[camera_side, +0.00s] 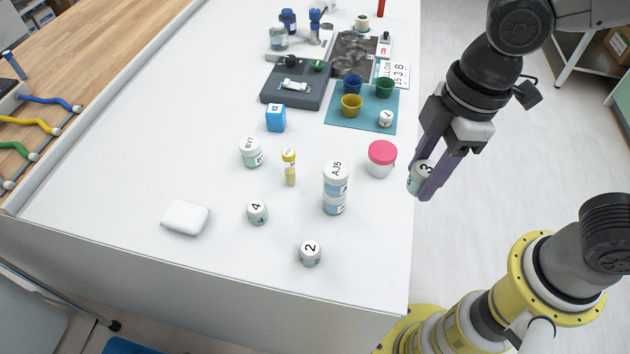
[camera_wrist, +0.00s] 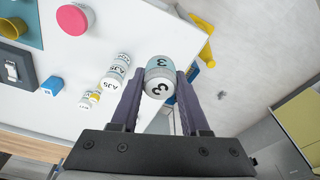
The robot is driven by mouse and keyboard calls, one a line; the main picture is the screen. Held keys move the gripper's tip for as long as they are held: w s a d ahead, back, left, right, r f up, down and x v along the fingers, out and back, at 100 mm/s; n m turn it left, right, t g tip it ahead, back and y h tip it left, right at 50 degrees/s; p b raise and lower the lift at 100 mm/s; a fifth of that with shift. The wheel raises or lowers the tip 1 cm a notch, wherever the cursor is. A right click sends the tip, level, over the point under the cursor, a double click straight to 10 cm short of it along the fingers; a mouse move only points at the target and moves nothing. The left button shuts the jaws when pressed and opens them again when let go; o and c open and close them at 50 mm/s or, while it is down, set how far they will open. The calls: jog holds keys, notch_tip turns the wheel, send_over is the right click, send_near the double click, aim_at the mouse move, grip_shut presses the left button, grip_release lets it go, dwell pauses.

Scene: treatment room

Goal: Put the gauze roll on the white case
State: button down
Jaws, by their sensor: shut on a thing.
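My gripper (camera_side: 422,180) is shut on a small white cylinder marked 3 (camera_side: 421,172), with a blue-grey band. In the wrist view the cylinder (camera_wrist: 159,77) sits between both fingertips. It is held in the air near the table's right edge. I cannot tell whether this cylinder is the gauze roll; no plain gauze roll is clear elsewhere. A smooth white rounded block (camera_side: 186,218), which looks like the white case, lies at the table's front left, far from my gripper. Its top is bare.
Between them stand a pink-lidded jar (camera_side: 381,159), stacked AJ5 jars (camera_side: 335,187), a yellow-capped tube (camera_side: 290,167) and cylinders marked 4 (camera_side: 257,212) and 2 (camera_side: 310,253). A blue mat (camera_side: 338,117) with cups lies farther back. The table's left side is clear.

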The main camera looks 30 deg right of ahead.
jog(key=w+a+r+m, duration=0.3)
jog(key=w+a, duration=0.5)
jog(key=w, duration=0.1)
send_over(194, 216)
jog(key=s+d, duration=0.1)
jog(key=shift+m, duration=0.4)
notch_tip(194, 216, down, 15)
jog(key=shift+s+r, duration=0.15)
jog(key=shift+r, duration=0.05)
jog(key=shift+w+a+f, duration=0.3)
jog(key=shift+w+f, duration=0.1)
jog(key=shift+f, duration=1.75)
jog(key=shift+f, duration=0.1)
